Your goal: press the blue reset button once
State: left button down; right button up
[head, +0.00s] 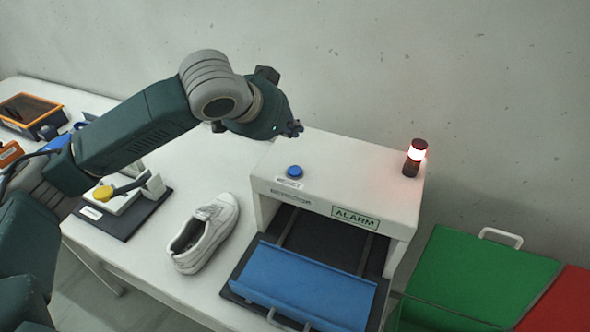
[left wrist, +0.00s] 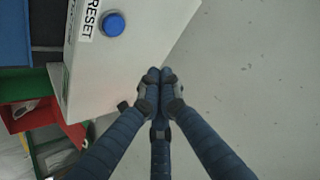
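The blue reset button (head: 294,171) sits on the top of the white machine (head: 350,168), near its front left corner. It also shows in the left wrist view (left wrist: 114,24), beside a RESET label (left wrist: 89,20). My left gripper (head: 295,129) is above the rear left part of the machine top, behind the button and apart from it. In the left wrist view its fingers (left wrist: 160,76) are drawn together with nothing between them. My right gripper is in neither view.
A red-lit lamp (head: 415,157) stands on the machine's right side, with an ALARM sign (head: 355,217) in front. A blue tray (head: 305,285) lies at its opening. A white shoe (head: 206,232) is on the table to the left. Green (head: 480,275) and red (head: 560,300) bins stand right.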

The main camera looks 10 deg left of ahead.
pick_arm(q)
jog(key=b, duration=0.7)
send_over(293, 172)
notch_tip(293, 172, down, 6)
jog(key=shift+w+a+f, duration=0.1)
jog(key=shift+f, duration=1.1)
jog(key=shift+f, duration=0.1)
jog(key=shift+f, duration=0.3)
jog(key=shift+f, duration=0.55)
dwell(0.7)
jog(key=shift+r, duration=0.1)
jog(key=shift+r+p, duration=0.85)
jog(key=shift+p, duration=0.15)
